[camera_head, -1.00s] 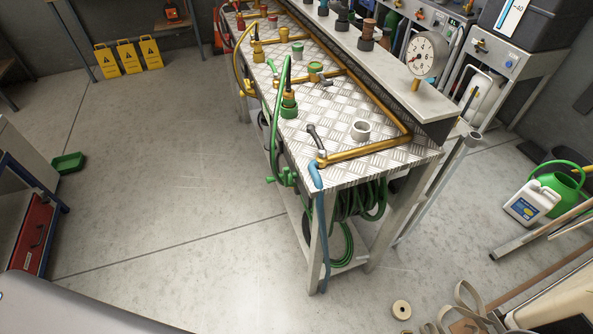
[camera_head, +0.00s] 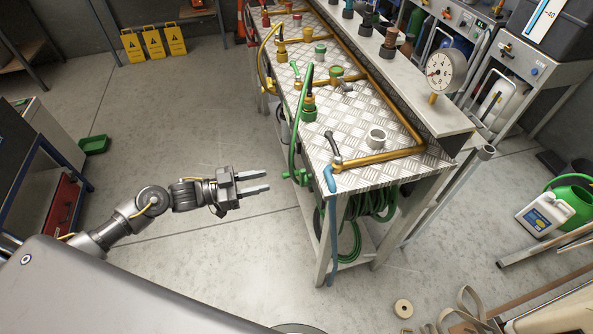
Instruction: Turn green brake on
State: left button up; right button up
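A green handle-like fitting (camera_head: 295,177) sticks out from the near side edge of the metal bench (camera_head: 350,125), low by the bench's corner. I cannot tell for certain whether it is the green brake. A green hose coil (camera_head: 375,205) hangs under the bench top, and its reel is mostly hidden. My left gripper (camera_head: 268,181) is open and empty, with its two fingers pointing right toward the green fitting, a short gap away. My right gripper is out of view.
A blue hose (camera_head: 332,230) hangs at the bench's front corner. Green and brass valves (camera_head: 336,73) and a brass pipe (camera_head: 380,157) sit on top. A blue-framed cabinet (camera_head: 60,200) stands left. The floor between is clear.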

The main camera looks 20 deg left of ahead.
aim_at(306, 177)
pick_arm(q)
jog(key=p+x, duration=0.2)
jog(key=x, duration=0.8)
jog(key=shift+w+d, duration=0.3)
jog(key=shift+f, duration=0.1)
jog(key=shift+c, duration=0.4)
grip_shut()
